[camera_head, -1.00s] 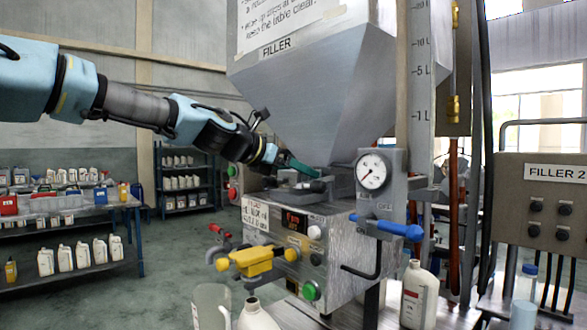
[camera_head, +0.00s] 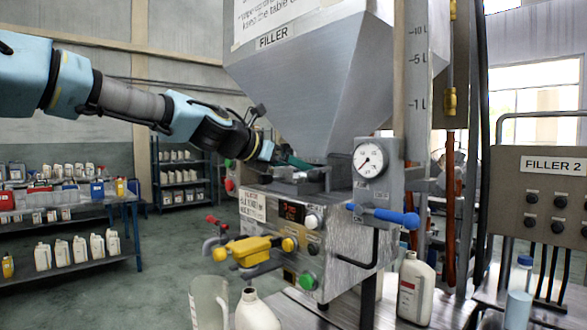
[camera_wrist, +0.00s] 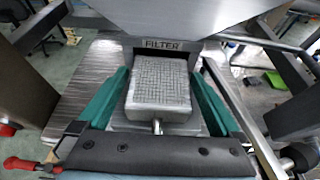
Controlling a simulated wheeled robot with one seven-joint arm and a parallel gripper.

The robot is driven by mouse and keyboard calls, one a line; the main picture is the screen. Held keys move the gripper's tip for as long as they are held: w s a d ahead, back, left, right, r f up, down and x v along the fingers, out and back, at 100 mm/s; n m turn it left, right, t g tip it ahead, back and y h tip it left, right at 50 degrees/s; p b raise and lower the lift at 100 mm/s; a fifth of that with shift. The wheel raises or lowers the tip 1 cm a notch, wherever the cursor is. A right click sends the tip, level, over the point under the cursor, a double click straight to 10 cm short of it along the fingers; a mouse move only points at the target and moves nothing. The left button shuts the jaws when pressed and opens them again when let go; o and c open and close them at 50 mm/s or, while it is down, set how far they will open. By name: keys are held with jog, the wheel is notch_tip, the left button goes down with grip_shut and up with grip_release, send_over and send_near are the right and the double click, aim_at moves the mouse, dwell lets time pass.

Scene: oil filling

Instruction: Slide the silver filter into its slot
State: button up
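The silver filter (camera_wrist: 158,88), a pale block with a gridded top and a short metal rod at its near end, lies flat on a grey plate in the wrist view. Its far end is at the dark opening below the FILTER label (camera_wrist: 162,44); how far it reaches in is hard to tell. My gripper (camera_wrist: 158,75) has its green fingers along both sides of the filter, with narrow gaps showing near its front end. In the head view my gripper (camera_head: 292,161) is low over the filler box, under the hopper; the filter is not clear there.
The filler box (camera_head: 310,225) carries buttons, a yellow valve (camera_head: 252,249) and a blue-handled lever (camera_head: 390,216). The hopper (camera_head: 300,95) hangs close above my gripper. Bottles stand below the box.

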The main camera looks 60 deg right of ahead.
jog(key=b+v, duration=0.3)
jog(key=v, duration=0.6)
jog(key=shift+a+b, duration=0.1)
jog(key=shift+b, duration=0.2)
jog(key=shift+v, duration=0.85)
